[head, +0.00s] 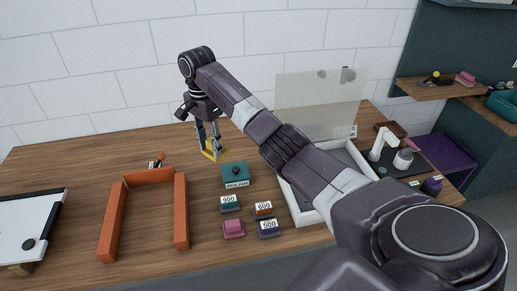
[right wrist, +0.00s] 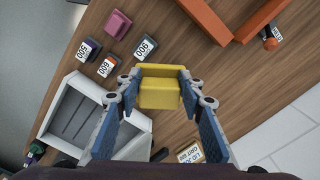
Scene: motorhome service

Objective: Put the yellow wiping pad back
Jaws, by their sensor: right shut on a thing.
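The yellow wiping pad (right wrist: 158,90) is between the fingers of my right gripper (right wrist: 158,80), which is shut on it. In the head view my right gripper (head: 210,138) points down over the back middle of the table, and the yellow pad (head: 213,154) shows at its fingertips. I cannot tell whether the pad touches the table. A pink pad (head: 233,229) lies at the front, beside blocks labelled 900 (head: 229,203), 600 (head: 263,208) and 500 (head: 268,228). My left gripper is not in view.
An orange U-shaped frame (head: 181,212) stands left of the blocks. A teal labelled box (head: 235,175) sits behind them. A white-rimmed tray (head: 305,213) is to the right, partly behind my arm. A white board (head: 30,222) lies far left. The wood between frame and blocks is clear.

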